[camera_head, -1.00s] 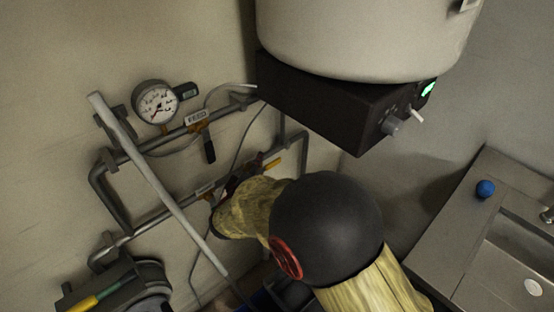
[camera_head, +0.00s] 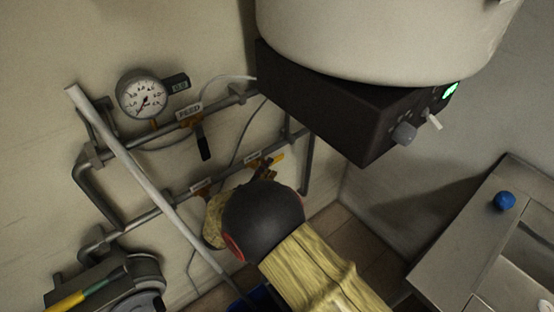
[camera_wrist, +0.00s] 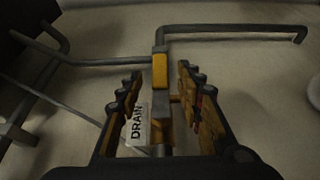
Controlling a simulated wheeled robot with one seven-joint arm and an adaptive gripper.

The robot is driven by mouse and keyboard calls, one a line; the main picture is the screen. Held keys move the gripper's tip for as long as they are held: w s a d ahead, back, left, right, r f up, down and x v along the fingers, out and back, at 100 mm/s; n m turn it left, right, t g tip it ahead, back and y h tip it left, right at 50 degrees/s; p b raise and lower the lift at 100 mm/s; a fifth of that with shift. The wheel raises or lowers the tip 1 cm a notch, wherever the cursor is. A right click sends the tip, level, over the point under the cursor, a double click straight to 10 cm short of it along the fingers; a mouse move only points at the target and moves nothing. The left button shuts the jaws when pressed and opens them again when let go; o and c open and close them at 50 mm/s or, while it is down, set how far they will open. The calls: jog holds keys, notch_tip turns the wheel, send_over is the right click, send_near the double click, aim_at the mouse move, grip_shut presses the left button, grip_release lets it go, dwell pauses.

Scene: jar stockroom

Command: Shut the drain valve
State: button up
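The drain valve is on the lower wall pipe. Its yellow handle tip (camera_head: 278,158) shows just past my gripper and looks roughly in line with the pipe. In the wrist view the yellow handle (camera_wrist: 160,70) stands between and slightly beyond the fingertips, and a white DRAIN label (camera_wrist: 137,126) hangs near the left finger. My gripper (camera_wrist: 163,95) is open around the valve area, with a gap on both sides of the handle. Whether a finger touches the valve I cannot tell. In the head view my forearm and wrist hide most of the gripper.
Above is the FEED pipe with a label (camera_head: 189,110), a black lever (camera_head: 204,142) hanging down and a round gauge (camera_head: 142,95). A pale slanted bar (camera_head: 140,170) crosses in front of the pipes. A dark box (camera_head: 330,100) under a large vessel (camera_head: 385,35) overhangs at right.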

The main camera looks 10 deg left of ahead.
aim_at(276, 162)
jog(key=b+x, duration=0.1)
jog(key=x, duration=0.4)
jog(key=shift+w+d, duration=0.15)
jog(key=shift+w, duration=0.15)
jog(key=shift+c, duration=1.4)
grip_shut()
